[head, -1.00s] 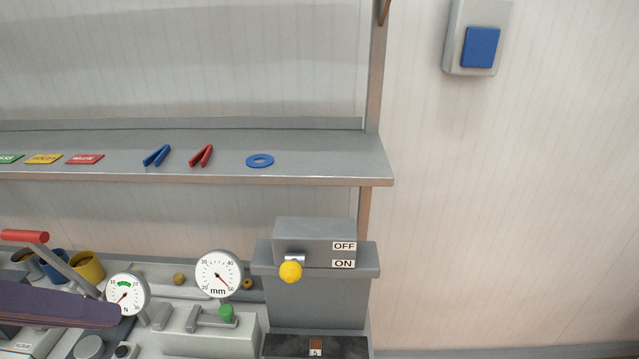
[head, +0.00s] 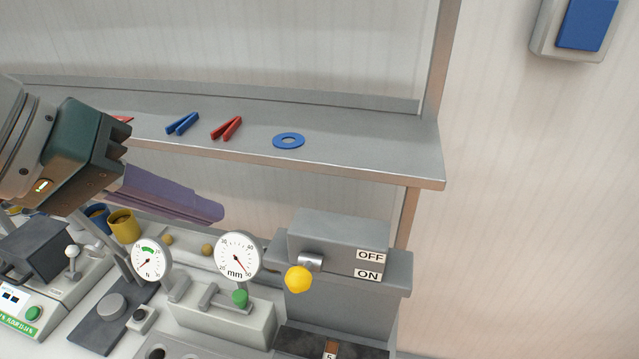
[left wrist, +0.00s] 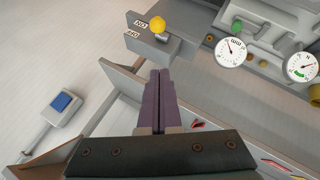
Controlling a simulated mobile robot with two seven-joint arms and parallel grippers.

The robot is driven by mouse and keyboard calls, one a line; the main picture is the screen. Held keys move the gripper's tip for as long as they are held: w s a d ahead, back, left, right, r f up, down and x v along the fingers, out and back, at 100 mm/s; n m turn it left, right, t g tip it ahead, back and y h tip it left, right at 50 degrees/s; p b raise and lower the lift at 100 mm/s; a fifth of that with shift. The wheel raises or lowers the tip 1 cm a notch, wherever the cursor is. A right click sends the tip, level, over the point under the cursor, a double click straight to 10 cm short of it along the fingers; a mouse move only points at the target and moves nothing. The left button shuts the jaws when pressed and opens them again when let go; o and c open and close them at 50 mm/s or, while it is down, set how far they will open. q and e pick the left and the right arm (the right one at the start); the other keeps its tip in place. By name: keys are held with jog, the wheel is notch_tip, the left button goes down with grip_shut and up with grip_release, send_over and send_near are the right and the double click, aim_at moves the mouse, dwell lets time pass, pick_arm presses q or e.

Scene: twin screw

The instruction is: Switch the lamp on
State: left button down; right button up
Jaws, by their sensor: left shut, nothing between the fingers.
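A grey switch box (head: 340,235) with OFF and ON labels stands at the right of the bench, OFF above ON. Its short metal lever ends in a yellow knob (head: 298,279), which sits slightly below the lever's hub, about level with the ON label. The knob also shows at the top of the left wrist view (left wrist: 158,25). My left gripper (head: 216,212) has long purple fingers, shut and empty, left of the switch box and above the gauges. In the left wrist view the fingers (left wrist: 159,76) point towards the box, apart from it. My right gripper is not in view. No lamp shows.
A shelf (head: 380,158) with blue and red clips and a blue ring (head: 289,141) juts out above the bench. Two dial gauges (head: 238,256) stand left of the switch box. A blue wall button (head: 587,24) is at upper right. Wall right of the box is clear.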

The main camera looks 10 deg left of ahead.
aim_at(304, 271)
pick_arm(q)
jog(key=w+d+f+p, duration=0.2)
jog(key=d+f, duration=0.3)
jog(key=f, duration=0.4)
jog(key=shift+w+d, duration=0.25)
jog(key=shift+w, duration=0.5)
jog(key=shift+f, duration=0.15)
